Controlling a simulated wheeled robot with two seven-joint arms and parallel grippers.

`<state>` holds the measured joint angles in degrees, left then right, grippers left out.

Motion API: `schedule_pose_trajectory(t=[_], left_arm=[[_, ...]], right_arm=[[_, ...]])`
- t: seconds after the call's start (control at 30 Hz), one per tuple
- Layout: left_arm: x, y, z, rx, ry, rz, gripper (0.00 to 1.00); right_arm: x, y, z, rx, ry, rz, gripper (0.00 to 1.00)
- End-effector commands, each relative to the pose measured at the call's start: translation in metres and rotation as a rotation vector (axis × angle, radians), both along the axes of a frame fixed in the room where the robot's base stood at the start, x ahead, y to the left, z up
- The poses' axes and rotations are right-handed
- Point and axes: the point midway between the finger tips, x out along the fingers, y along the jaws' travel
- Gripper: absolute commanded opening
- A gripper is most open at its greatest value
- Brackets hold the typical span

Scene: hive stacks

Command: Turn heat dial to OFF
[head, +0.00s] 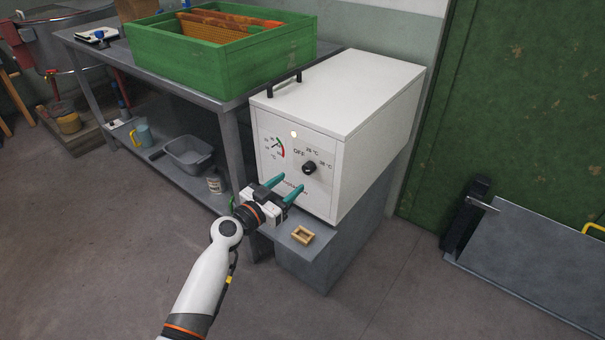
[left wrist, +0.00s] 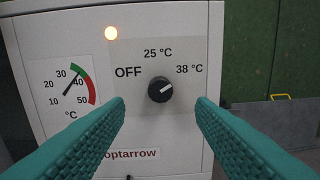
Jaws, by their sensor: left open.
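The heat dial (head: 309,168) is a round black knob on the front of a white box (head: 330,95). In the left wrist view the dial (left wrist: 160,89) has OFF at its left, 25 °C above and 38 °C at upper right. Its white mark points to the upper right, toward 38 °C. My left gripper (head: 289,183) is open in front of the panel, its teal fingers pointing at it. In the left wrist view the fingertips (left wrist: 160,104) lie either side of the dial, slightly below its centre, apparently short of it. My right gripper is not in view.
A lamp (left wrist: 110,33) glows on the panel. The gauge (left wrist: 65,88) needle sits between 30 and 40. A small wooden frame (head: 302,235) lies on a grey ledge below the box. A green crate (head: 225,65) stands on the bench at left.

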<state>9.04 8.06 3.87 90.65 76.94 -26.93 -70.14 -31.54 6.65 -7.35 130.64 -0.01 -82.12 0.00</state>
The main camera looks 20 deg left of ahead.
Motion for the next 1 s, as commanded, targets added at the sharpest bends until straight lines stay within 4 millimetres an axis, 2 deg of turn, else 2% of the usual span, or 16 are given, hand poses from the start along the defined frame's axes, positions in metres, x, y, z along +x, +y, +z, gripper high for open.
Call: schedule_pose_trajectory(t=[0.1,0.3,0.5,0.73,0.77,1.0], left_arm=[[0.024,-0.009,0.000,-0.003,0.000,0.000,0.50],[0.051,-0.020,-0.001,-0.001,0.000,0.001,0.50],[0.061,-0.024,-0.001,0.002,0.001,0.000,0.50],[0.061,-0.024,-0.001,0.002,0.001,0.000,0.50],[0.061,-0.024,-0.001,0.002,0.001,0.000,0.48],[0.061,-0.024,-0.001,0.001,0.002,0.000,0.09]], right_arm=[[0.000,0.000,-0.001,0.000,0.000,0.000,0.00],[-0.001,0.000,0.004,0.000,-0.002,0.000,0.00],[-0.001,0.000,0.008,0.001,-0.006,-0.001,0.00],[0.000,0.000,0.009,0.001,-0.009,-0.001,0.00],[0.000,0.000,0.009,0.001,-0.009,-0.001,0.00],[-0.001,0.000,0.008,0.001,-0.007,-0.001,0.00]])
